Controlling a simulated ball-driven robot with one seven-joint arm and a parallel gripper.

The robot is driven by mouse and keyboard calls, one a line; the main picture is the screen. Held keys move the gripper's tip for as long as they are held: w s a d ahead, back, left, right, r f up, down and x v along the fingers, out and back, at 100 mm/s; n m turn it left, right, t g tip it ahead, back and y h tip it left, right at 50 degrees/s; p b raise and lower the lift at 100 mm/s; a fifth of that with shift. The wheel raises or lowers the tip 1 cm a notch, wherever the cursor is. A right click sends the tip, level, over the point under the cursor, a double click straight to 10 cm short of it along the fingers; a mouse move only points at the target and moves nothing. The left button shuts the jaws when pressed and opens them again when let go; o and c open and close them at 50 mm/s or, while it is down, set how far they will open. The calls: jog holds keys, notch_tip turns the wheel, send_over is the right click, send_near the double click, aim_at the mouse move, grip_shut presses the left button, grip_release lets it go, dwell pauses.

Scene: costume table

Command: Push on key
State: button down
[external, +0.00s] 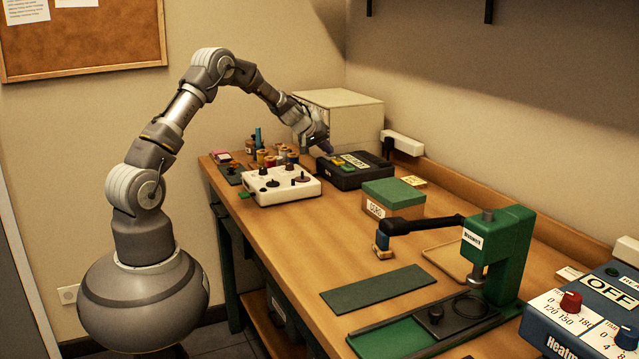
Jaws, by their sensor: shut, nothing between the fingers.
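A black box (357,179) stands at the back of the table, with a light label and small yellow and green parts on its sloped top. Which of these is the on key is too small to tell. My gripper (328,152) is shut and empty, pointing down over the back left part of this box. Its tips are close to the yellow part (337,161); whether they touch is hard to tell. A blue machine (569,335) at the front right shows an OFF sign (610,290) and red and blue knobs.
A white box with dark knobs (283,186) and thread spools (273,159) stand left of the black box. A cream cabinet (345,120) is behind. A green-lidded box (393,194) and a green press (497,255) stand to the right. A dark mat (377,289) lies in front.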

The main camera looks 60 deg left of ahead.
aim_at(327, 156)
jog(key=shift+r+p, duration=0.7)
jog(key=shift+r, duration=0.2)
notch_tip(327, 156, up, 6)
jog(key=p, duration=0.4)
